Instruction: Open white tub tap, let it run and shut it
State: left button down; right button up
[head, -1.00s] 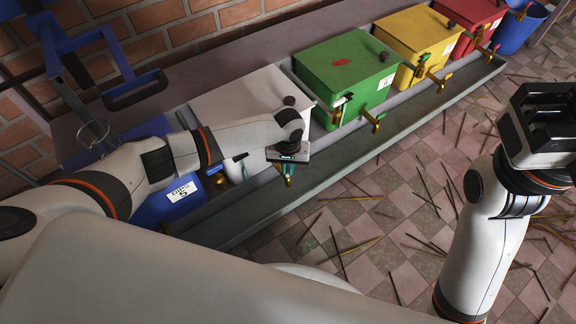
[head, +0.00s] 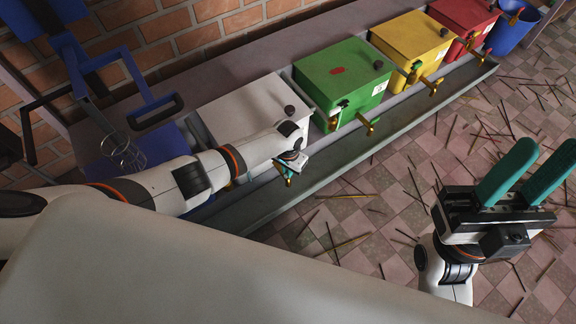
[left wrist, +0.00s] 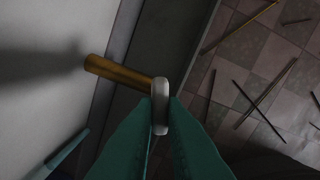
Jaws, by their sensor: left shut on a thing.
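The white tub (head: 238,108) stands on the ledge, left of the green tub; my left arm covers part of its front. In the left wrist view its pale wall (left wrist: 45,75) is at left, and the brass tap (left wrist: 120,73) sticks out from it. The tap's pale grey handle (left wrist: 160,105) sits between the teal fingers of my left gripper (left wrist: 160,118), which is shut on it. In the head view my left gripper (head: 288,178) is at the tub's front, its fingers mostly hidden. My right gripper (head: 522,165) is open and empty, fingers pointing up, over the floor at right. No flow is visible.
Green (head: 343,80), yellow (head: 412,45) and red (head: 463,18) tubs with brass taps line the ledge. A grey trough (head: 330,165) runs below the taps. A blue bucket (head: 512,30) is at far right. Thin sticks litter the tiled floor.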

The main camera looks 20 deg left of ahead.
pick_arm(q)
jog(key=shift+m+p, duration=0.3)
jog(key=shift+m, duration=1.9)
jog(key=c, duration=1.5)
grip_release()
